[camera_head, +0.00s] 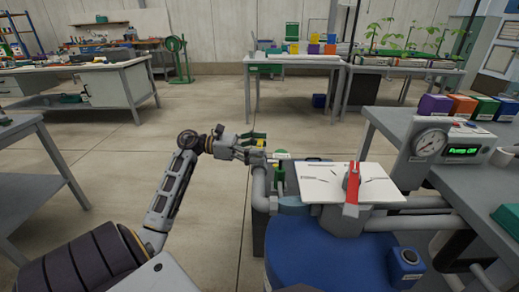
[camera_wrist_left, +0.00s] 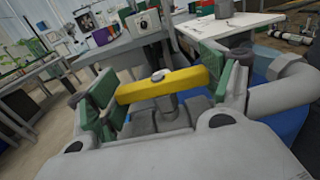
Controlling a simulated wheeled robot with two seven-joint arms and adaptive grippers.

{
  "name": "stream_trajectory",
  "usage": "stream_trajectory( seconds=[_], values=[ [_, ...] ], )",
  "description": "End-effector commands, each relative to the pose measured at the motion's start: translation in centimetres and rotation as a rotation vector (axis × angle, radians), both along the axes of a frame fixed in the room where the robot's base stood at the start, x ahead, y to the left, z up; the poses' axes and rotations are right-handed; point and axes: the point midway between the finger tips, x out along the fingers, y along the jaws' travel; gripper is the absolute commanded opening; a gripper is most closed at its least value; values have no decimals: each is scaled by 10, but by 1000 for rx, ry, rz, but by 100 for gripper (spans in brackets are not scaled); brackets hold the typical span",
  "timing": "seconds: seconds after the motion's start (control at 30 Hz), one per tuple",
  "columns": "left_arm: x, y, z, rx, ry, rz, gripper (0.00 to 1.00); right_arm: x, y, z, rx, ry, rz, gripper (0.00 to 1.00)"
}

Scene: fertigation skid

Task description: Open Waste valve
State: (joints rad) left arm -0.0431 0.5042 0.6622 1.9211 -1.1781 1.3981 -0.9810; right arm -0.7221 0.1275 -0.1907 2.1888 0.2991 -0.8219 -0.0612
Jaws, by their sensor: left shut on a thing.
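My left gripper (camera_head: 260,148) is over the pipework left of the white plate. In the left wrist view, a yellow valve handle (camera_wrist_left: 160,85) lies crosswise between the green-padded fingers of the gripper (camera_wrist_left: 168,92), which is shut on it. The handle sits on a grey stem above a grey pipe fitting. In the head view the gripper mostly hides this handle. I cannot read a label naming it as the Waste valve. A red handle (camera_head: 351,188) stands on the white plate (camera_head: 325,192). My right gripper is not in view.
A blue tank (camera_head: 325,262) stands below the plate, with grey pipes (camera_head: 440,222) running right. A gauge (camera_head: 430,143) and a display (camera_head: 463,150) reading "Pump Off" stand on the right bench. Open floor (camera_head: 110,185) lies left of my arm.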

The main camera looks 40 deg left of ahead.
Motion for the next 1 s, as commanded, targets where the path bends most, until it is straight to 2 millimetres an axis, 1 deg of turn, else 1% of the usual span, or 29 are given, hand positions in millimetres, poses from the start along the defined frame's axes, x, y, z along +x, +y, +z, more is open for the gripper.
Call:
stream_trajectory(
  seconds=[0.23, 0.6, 0.63, 0.77, 0.8, 1.0],
  values=[
    [0, 0, -1, 1, 1, 91, 56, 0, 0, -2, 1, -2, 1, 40],
    [0, 1, 0, 0, -1, 107, 56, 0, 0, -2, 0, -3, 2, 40],
    [0, 1, 0, 0, -1, 107, 81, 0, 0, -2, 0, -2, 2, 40],
    [0, 1, 0, 0, -1, 107, 98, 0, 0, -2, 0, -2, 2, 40],
    [0, 1, 0, 0, -1, 106, 100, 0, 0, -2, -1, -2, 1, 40],
    [0, 0, 0, 0, -1, 105, 100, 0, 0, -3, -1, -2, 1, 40]
  ],
)
